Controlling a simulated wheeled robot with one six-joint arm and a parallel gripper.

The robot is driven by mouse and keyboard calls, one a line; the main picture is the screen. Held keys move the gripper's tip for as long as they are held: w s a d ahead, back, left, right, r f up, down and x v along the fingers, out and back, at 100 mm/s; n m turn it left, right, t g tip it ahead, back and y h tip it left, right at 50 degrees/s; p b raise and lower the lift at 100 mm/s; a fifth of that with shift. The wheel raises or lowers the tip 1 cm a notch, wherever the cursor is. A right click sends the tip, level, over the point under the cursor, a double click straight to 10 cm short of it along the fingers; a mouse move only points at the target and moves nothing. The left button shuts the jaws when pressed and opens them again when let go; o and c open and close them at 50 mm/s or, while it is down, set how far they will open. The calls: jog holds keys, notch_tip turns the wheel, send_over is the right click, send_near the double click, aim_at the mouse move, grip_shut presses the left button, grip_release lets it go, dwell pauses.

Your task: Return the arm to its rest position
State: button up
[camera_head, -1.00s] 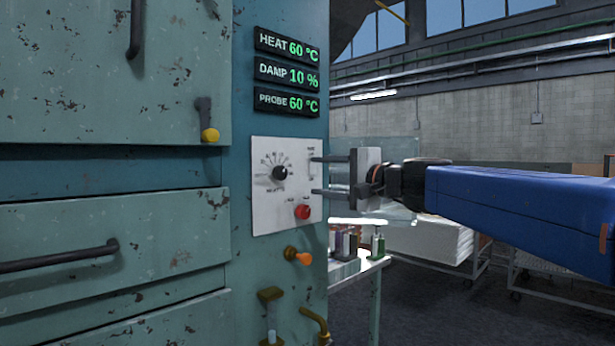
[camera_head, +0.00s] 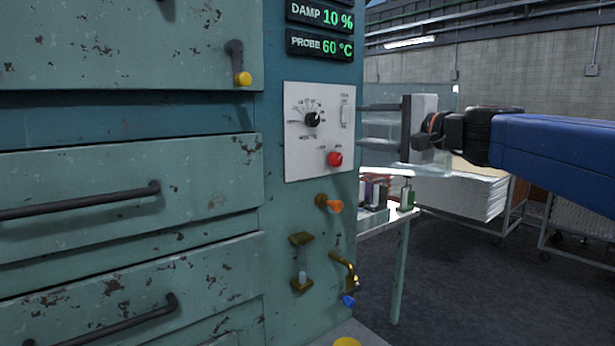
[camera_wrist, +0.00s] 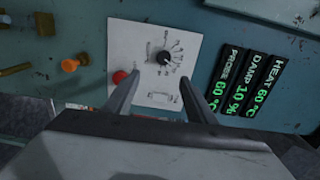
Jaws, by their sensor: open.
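My gripper (camera_head: 359,125) is at the end of my blue arm, at the right of the head view. Its two dark fingers are apart with nothing between them and point left toward the white control panel (camera_head: 302,148). In the wrist view the fingers of my gripper (camera_wrist: 160,77) reach over the same panel (camera_wrist: 140,45), on either side of its switch (camera_wrist: 158,97). The black dial (camera_head: 312,119) and red button (camera_head: 335,159) are left of the fingers. The fingers appear clear of the panel.
The teal cabinet (camera_head: 235,190) with drawer handles (camera_head: 80,203) fills the left. An orange knob (camera_head: 335,206) and brass fittings (camera_head: 345,270) stick out below the panel. A small table (camera_head: 398,250) with bottles and a cart (camera_head: 475,195) stand behind. Floor at the lower right is clear.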

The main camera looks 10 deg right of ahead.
jog(key=s+a+f+n+g+h, duration=0.15)
jog(key=s+f, duration=0.25)
jog(key=f, duration=0.4)
jog(key=s+a+f+n+g, duration=0.1)
jog(key=s+f+n+g, duration=0.2)
jog(key=s+f, duration=0.3)
jog(key=s+a+f+n+g+h, duration=0.1)
jog(key=s+f+n+g, duration=0.15)
jog(key=f, duration=0.65)
jog(key=s+d+f+n+g+h, duration=0.1)
jog(key=s+d+f+n+h, duration=0.1)
jog(key=s+f, duration=0.5)
jog(key=s+d+f+n+g+h, duration=0.2)
jog(key=s+d+f+h, duration=0.2)
jog(key=f, duration=0.9)
jog(key=s+d, duration=0.3)
jog(key=s, duration=0.1)
jog(key=shift+s+n+g, duration=0.3)
dwell(3.0)
